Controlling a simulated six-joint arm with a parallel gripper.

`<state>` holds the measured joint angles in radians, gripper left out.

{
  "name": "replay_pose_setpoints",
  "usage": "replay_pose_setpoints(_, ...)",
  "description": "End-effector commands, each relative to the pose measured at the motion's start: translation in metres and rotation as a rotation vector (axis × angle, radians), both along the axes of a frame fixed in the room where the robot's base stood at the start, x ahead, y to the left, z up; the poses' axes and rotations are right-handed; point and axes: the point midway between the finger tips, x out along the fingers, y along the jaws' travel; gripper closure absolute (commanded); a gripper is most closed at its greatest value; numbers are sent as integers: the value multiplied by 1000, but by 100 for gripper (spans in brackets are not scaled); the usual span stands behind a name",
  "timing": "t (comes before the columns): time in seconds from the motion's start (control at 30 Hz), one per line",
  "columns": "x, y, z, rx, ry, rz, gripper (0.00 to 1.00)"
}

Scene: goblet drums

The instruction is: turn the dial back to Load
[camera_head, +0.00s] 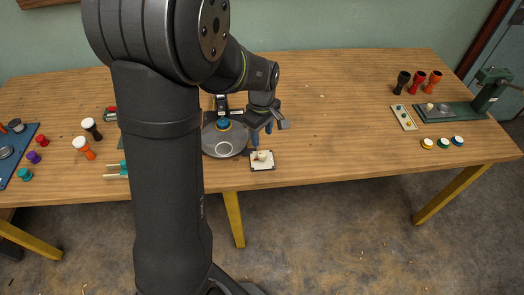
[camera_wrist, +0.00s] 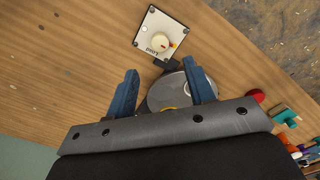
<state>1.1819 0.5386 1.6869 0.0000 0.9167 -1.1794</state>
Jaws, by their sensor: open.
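The dial (camera_head: 262,157) is a cream knob on a square white plate with dark corner screws, near the table's front edge. In the wrist view the dial (camera_wrist: 160,42) lies just beyond my fingertips, with a red mark on its right side and small dark lettering on the plate.
A grey round turntable (camera_head: 223,147) stands left of the dial, partly behind my arm. Goblet drums (camera_head: 402,80) stand at the back right, near a green press (camera_head: 487,95). More drums and a blue board (camera_head: 14,150) are at left.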

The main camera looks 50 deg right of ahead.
Motion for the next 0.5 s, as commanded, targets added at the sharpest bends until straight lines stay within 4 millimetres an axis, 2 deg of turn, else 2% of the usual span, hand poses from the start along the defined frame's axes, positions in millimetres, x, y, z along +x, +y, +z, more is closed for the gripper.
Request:
replay_pose_setpoints(0.03, 0, 1, -12, 4, 2, 0, 51)
replay_pose_setpoints(0.23, 0, 1, -54, 4, 2, -1, 51)
replay_pose_setpoints(0.5, 0, 0, -85, 2, 1, -1, 51)
